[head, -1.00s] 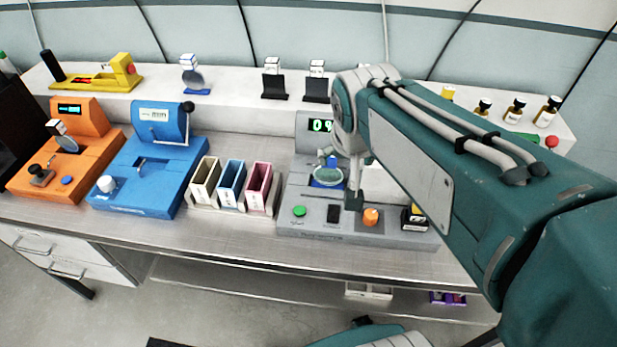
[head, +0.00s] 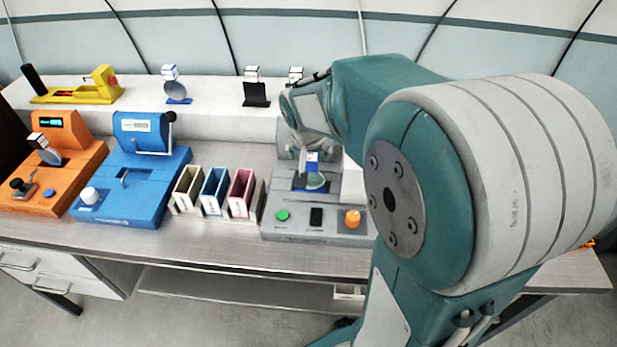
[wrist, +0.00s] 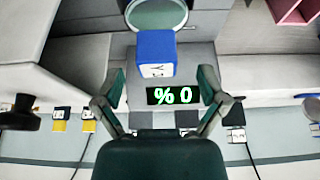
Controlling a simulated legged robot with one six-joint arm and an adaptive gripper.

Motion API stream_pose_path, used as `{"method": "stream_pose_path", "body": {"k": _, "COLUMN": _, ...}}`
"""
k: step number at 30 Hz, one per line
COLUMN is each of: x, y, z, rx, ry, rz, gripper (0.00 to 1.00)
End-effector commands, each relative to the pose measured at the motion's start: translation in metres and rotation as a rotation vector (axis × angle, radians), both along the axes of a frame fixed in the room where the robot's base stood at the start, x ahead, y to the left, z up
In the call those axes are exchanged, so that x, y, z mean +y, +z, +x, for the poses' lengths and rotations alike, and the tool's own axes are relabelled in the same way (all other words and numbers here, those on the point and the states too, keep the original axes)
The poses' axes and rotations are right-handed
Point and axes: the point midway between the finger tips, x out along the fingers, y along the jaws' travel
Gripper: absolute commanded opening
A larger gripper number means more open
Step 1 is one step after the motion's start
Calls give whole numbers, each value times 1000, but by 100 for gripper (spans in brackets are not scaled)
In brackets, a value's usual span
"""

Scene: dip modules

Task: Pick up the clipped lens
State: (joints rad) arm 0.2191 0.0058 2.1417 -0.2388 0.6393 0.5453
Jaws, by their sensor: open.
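A round pale lens (wrist: 158,14) with a blue clip block (wrist: 155,52) bearing a white label sits at the grey machine. In the head view the same lens (head: 316,181) and its blue-and-white clip (head: 312,160) are low on the grey machine (head: 300,228). My gripper (wrist: 160,76) is open and empty in the wrist view. Its two fingers are spread left and right of the clip, which lies just beyond the fingertips. In the head view my wrist is above the clip, and my arm hides part of the machine.
Another clipped lens stands on the orange machine (head: 70,180); a further one (head: 175,88) is on the back shelf. A blue machine (head: 135,190) and three small bins (head: 240,190) stand to the left. The grey machine has a green button (head: 283,215) and orange knob (head: 352,218).

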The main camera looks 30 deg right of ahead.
Motion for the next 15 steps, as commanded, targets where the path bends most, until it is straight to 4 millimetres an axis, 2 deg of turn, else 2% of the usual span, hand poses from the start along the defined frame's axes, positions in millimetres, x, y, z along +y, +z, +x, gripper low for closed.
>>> {"method": "stream_pose_path", "body": {"k": 3, "x": -7, "y": -19, "z": 5, "rx": 6, "ry": -1, "rz": 1, "gripper": 91}}
{"method": "stream_pose_path", "body": {"k": 6, "x": -9, "y": -30, "z": 10, "rx": 4, "ry": 1, "rz": 0, "gripper": 91}}
{"method": "stream_pose_path", "body": {"k": 15, "x": -10, "y": -34, "z": 11, "rx": 2, "ry": 1, "rz": -1, "gripper": 91}}
